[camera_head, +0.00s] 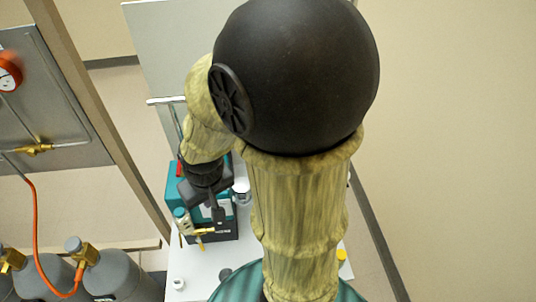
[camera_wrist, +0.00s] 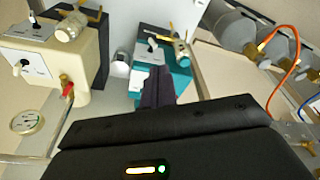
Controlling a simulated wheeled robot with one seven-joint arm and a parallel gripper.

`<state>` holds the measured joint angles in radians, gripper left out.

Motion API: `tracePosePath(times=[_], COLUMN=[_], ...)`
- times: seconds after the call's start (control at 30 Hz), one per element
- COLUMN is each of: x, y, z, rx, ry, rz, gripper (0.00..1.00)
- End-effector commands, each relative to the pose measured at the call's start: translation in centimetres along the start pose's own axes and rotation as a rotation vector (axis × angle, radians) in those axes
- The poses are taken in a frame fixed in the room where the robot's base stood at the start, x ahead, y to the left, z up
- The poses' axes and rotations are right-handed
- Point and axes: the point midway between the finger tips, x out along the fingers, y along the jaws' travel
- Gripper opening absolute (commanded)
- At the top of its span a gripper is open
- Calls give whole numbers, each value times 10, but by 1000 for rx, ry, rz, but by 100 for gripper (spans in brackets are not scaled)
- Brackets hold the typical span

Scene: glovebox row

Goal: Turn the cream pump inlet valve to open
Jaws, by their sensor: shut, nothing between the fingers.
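The cream pump (camera_wrist: 20,68) shows at the left of the wrist view, with a white switch on its front. A pale ribbed cylinder with a brass fitting (camera_wrist: 92,14) sits on its top. A small red-handled brass valve (camera_wrist: 66,88) is at its near right side; I cannot tell which fitting is the inlet valve or its exact setting. My gripper (camera_wrist: 153,74) is shut and empty, apart from the cream pump to its right and in front of the teal pump (camera_wrist: 178,82). In the head view my gripper (camera_head: 218,214) is over the teal pump, and my arm hides the cream pump.
The teal pump has its own brass valve (camera_wrist: 183,50). A pressure gauge (camera_wrist: 27,121) is near the cream pump. Grey gas cylinders (camera_head: 120,275) with an orange hose (camera_head: 38,215) stand at the left. A brown frame post (camera_head: 95,105) runs between them and the white bench (camera_head: 205,265).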

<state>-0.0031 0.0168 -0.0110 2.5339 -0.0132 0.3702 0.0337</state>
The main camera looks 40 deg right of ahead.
Motion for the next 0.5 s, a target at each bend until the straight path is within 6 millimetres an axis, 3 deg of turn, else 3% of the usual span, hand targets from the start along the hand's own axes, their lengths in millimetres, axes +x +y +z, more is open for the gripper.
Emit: tracePosePath(times=[0.17,0.5], x=[29,95], y=[22,125], z=[-32,-118], rx=[156,682], ry=[-62,-147], rz=[59,455], gripper=[0,0])
